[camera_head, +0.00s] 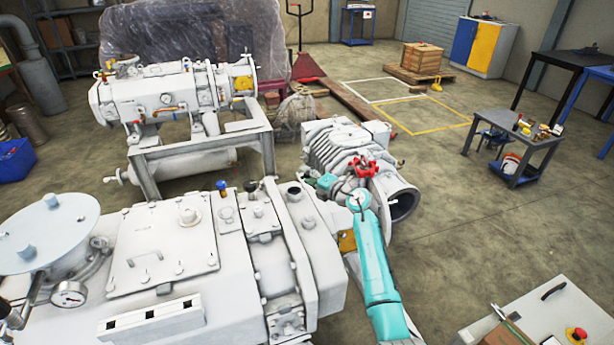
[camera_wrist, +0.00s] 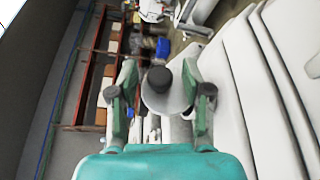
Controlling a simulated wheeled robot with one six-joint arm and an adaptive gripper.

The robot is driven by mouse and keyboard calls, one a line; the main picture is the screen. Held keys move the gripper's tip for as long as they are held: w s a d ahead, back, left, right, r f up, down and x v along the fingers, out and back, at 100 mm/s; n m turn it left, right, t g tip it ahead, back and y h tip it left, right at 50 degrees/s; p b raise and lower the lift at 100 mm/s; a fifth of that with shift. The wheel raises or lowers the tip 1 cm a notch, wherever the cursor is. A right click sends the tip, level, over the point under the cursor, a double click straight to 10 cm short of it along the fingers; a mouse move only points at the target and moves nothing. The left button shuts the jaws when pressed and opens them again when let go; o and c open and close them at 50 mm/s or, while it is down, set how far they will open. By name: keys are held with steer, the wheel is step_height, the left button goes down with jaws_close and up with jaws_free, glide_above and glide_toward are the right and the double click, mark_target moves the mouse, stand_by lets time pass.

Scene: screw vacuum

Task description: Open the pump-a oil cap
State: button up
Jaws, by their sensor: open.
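Pump-a's white body (camera_head: 160,255) fills the lower left of the head view. A short white neck with a dark top, which looks like the oil cap (camera_head: 294,190), stands near its far right edge. In the wrist view the dark round cap (camera_wrist: 160,77) sits on a pale, wider neck (camera_wrist: 165,100). My gripper (camera_head: 327,182) is just right of the cap in the head view, partly hidden by my teal arm. In the wrist view my gripper (camera_wrist: 159,88) is open, its green fingers on either side of the cap and neck. I see no clear contact.
A ribbed pump with a red valve handle (camera_head: 364,167) stands close behind my arm. Another white pump sits on a grey frame (camera_head: 205,142) at the back left. A dial gauge (camera_head: 68,294) is front left. The floor (camera_head: 480,215) to the right is open.

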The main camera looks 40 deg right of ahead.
steer(key=shift+w+f, duration=0.1)
steer(key=shift+w, duration=0.25)
jaws_close()
steer(key=m, duration=0.1)
steer(key=d+m+t, duration=0.1)
steer(key=m, duration=0.2)
steer(key=shift+s+d+f+t+y, duration=0.25)
steer(key=shift+d+f+t+y, duration=0.05)
steer(key=shift+f, duration=0.1)
jaws_free()
